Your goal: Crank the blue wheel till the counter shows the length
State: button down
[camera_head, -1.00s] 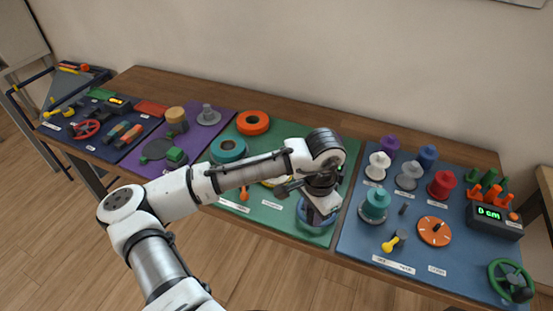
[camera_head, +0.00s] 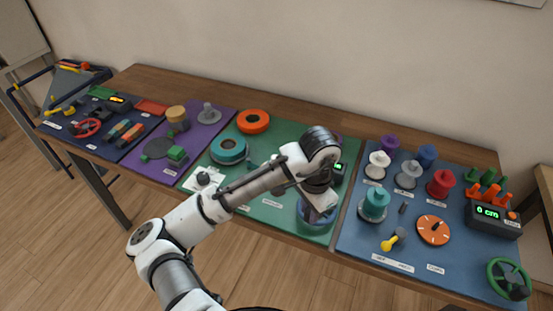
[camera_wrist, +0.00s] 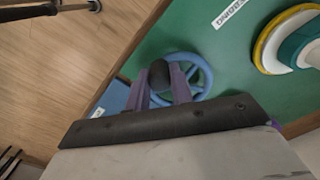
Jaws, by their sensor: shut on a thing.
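The blue wheel (camera_head: 304,224) stands at the front right corner of the green mat (camera_head: 268,212). In the wrist view the blue wheel (camera_wrist: 207,80) shows its rim and spokes, with a dark round crank knob (camera_wrist: 158,76) at its side. My gripper (camera_wrist: 160,82) has its purple fingers on both sides of this knob and is shut on it. In the head view my gripper (camera_head: 318,212) covers part of the wheel. A counter (camera_head: 339,171) with a green display stands behind my wrist, partly hidden; I cannot read its digits.
On the blue mat (camera_head: 350,240) to the right are several spools, an orange dial (camera_head: 433,231), a green wheel (camera_head: 508,279) and another counter (camera_head: 492,217) reading 0 cm.

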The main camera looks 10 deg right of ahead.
jog(key=b, duration=0.3)
jog(key=shift+w+f, duration=0.2)
jog(key=shift+f, duration=0.2)
jog(key=shift+b, duration=0.7)
jog(key=shift+r+b, duration=0.1)
jog(key=shift+b, duration=0.4)
jog(key=shift+s+d+r+b, duration=0.1)
jog(key=shift+s+r+b, duration=0.1)
jog(key=shift+b, duration=0.3)
jog(key=shift+w+a+r, duration=0.15)
jog(key=shift+w+a, duration=0.25)
jog(key=shift+w, duration=0.05)
jog(key=shift+w+a, duration=0.2)
jog(key=shift+w, duration=0.15)
jog(key=c, duration=1.1)
grip_release()
jog(key=shift+c, duration=0.2)
